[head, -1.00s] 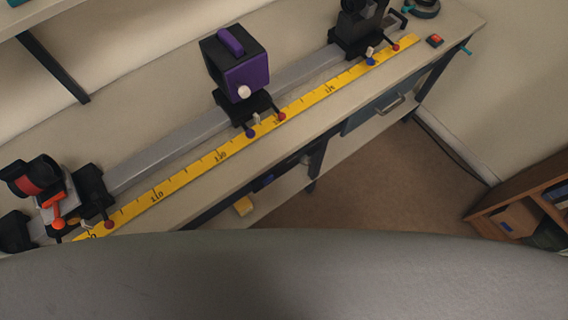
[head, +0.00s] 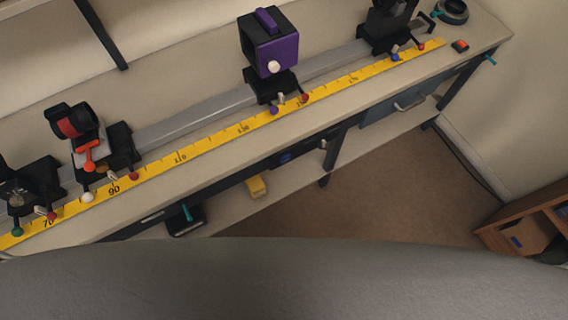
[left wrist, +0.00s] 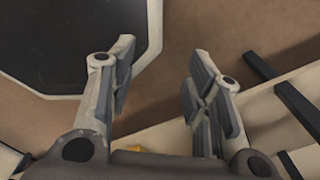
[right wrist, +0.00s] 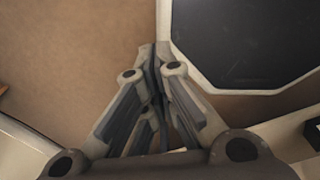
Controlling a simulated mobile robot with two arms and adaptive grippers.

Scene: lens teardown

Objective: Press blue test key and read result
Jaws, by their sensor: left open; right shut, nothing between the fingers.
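I cannot make out a blue test key or a readout for certain in any view. On the bench (head: 330,118), a purple and black box (head: 274,48) with a white knob stands on the rail (head: 190,121) in the head view. A small blue spot (head: 285,158) shows below the bench top, too small to identify. My left gripper (left wrist: 160,72) is open and empty in the left wrist view. My right gripper (right wrist: 153,65) is shut with nothing between its fingers in the right wrist view. Neither gripper shows in the head view.
A yellow scale (head: 210,144) runs along the rail. A black holder with a red band (head: 72,126) and a dark carriage (head: 33,186) stand at the left. A black mount (head: 388,28) and a small box with an orange-red top (head: 460,46) are at the right. A shelf unit (head: 525,218) stands far right.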

